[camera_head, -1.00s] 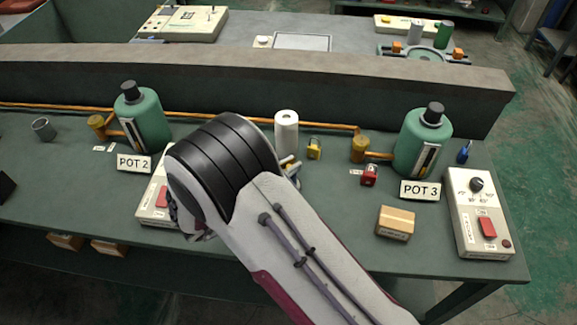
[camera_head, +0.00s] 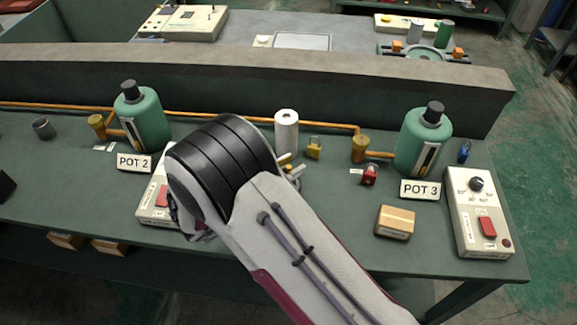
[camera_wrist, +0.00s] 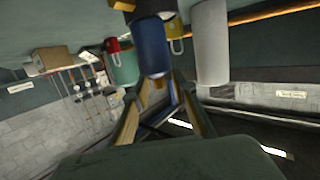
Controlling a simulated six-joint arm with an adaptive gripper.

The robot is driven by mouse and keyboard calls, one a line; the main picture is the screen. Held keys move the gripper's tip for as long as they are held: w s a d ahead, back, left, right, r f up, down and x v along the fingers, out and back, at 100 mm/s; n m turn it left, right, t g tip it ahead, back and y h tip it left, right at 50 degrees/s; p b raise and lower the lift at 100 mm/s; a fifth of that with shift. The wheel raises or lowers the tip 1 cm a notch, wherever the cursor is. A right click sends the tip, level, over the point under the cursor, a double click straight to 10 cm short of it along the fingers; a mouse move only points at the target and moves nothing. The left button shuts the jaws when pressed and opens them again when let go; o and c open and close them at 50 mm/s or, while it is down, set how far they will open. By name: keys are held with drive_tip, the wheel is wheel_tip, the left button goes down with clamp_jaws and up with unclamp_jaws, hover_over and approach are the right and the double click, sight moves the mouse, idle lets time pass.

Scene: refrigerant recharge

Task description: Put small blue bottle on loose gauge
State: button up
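In the wrist view, which is tilted so the table shows at the top, a small blue bottle (camera_wrist: 152,45) is just beyond my gripper (camera_wrist: 157,88). The two fingers reach toward its near end. The frames do not show whether they touch or hold it. In the head view my arm hides most of my gripper and the blue bottle. I cannot make out the loose gauge; a grey cup-like piece (camera_head: 44,128) lies at the left of the table.
Green tanks stand by the POT 2 sign (camera_head: 134,163) and POT 3 sign (camera_head: 420,190). A white roll (camera_head: 286,132), a yellow padlock (camera_head: 314,148), a red padlock (camera_head: 369,175) and a cardboard box (camera_head: 395,222) are nearby. A blue item (camera_head: 464,152) stands at right.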

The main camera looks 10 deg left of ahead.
drive_tip(key=shift+r, duration=0.15)
drive_tip(key=v, duration=1.2)
drive_tip(key=shift+w+r, duration=0.1)
drive_tip(key=shift+w, duration=0.05)
idle(0.6)
